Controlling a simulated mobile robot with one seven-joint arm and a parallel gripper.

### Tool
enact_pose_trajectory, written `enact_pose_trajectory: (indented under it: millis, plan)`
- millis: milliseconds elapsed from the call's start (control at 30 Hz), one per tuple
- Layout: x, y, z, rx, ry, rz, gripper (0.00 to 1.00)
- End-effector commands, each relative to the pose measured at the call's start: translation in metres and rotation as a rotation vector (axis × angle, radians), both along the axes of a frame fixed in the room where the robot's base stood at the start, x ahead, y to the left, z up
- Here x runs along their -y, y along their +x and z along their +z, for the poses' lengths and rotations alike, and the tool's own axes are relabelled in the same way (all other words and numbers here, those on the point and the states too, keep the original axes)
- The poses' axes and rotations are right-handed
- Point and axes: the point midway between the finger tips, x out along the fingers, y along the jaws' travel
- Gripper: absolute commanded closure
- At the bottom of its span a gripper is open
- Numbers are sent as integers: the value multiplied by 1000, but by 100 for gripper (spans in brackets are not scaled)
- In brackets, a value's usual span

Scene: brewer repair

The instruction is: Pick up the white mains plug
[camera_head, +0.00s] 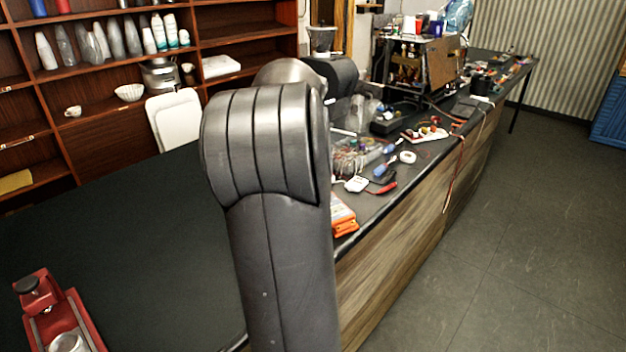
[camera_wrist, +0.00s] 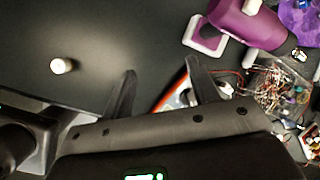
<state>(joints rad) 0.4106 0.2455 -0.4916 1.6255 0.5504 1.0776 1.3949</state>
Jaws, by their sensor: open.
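In the head view, a small white block (camera_head: 356,184) that looks like the white mains plug lies on the dark bench, just right of my arm. I cannot make out its pins. In the wrist view, my gripper (camera_wrist: 158,82) is open, with its two dark fingers apart and nothing held between them. A small white round piece (camera_wrist: 62,66) lies on the dark surface left of the fingers. A white square-edged piece (camera_wrist: 205,34) lies beyond the right finger, beside a purple object. I cannot tell whether either is the plug. My arm hides the gripper in the head view.
An orange-edged box (camera_head: 343,214) lies at the bench's front edge; orange also shows between my fingers. A clear bin of wires (camera_wrist: 278,88) stands right of them. A white ring (camera_head: 408,157) and tools lie farther along the bench. The black tabletop (camera_head: 130,230) at left is mostly clear.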

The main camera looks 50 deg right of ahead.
Motion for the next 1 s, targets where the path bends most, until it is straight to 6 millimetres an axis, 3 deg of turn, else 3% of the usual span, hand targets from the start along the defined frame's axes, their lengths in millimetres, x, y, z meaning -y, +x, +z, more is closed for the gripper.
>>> enact_pose_trajectory:
  millis: [33,100,300,500,600,767,1000]
  plan:
    - [27,1,-9,-12,28,-98,45]
    - [60,1,-18,-18,68,-235,45]
    - [147,-5,-49,-28,169,-603,45]
    - [205,-15,-75,-31,232,-858,45]
    - [219,-18,-83,-29,248,-925,45]
    - [227,-17,-91,-28,259,-958,45]
    - [230,-5,-124,-30,259,-957,45]
